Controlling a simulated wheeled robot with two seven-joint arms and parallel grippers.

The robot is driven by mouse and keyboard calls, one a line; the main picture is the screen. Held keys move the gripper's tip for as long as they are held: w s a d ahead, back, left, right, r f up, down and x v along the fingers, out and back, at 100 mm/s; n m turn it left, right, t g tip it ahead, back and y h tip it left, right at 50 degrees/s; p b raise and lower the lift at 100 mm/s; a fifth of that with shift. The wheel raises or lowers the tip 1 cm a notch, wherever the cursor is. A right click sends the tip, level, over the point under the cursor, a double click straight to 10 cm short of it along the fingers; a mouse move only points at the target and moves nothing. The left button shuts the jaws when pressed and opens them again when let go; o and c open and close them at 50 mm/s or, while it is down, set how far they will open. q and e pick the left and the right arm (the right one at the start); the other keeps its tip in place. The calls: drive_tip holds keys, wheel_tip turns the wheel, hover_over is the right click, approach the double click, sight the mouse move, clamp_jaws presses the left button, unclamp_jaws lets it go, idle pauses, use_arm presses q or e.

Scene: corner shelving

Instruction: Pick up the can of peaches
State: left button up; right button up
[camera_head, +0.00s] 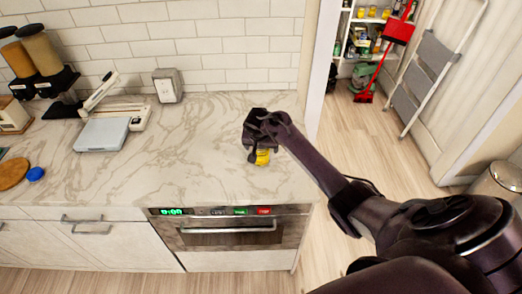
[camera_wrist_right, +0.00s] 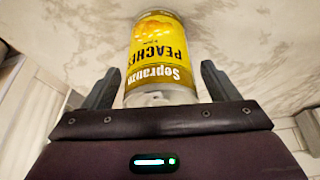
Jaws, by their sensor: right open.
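The can of peaches (camera_wrist_right: 160,52) has a yellow label reading "Peaches" and shows large in the right wrist view. In the head view the can (camera_head: 262,157) is mostly hidden behind my right gripper, with only its yellow lower part showing on the marble counter. My right gripper (camera_head: 258,146) is at the can. In the right wrist view the open fingers of my right gripper (camera_wrist_right: 158,88) stand one on each side of the can's near end, with a visible gap to each side. My left gripper is not in view.
The marble counter (camera_head: 200,130) is clear around the can. An oven (camera_head: 230,231) is below its front edge. A flat grey scale-like device (camera_head: 103,134), a wooden board (camera_head: 13,172) and a blue lid (camera_head: 36,174) are at left. The counter ends just right of the can.

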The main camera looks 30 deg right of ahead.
drive_tip(key=shift+w+f, duration=0.1)
drive_tip(key=shift+f, duration=0.1)
drive_tip(key=c, duration=1.3)
drive_tip(key=shift+r, duration=0.15)
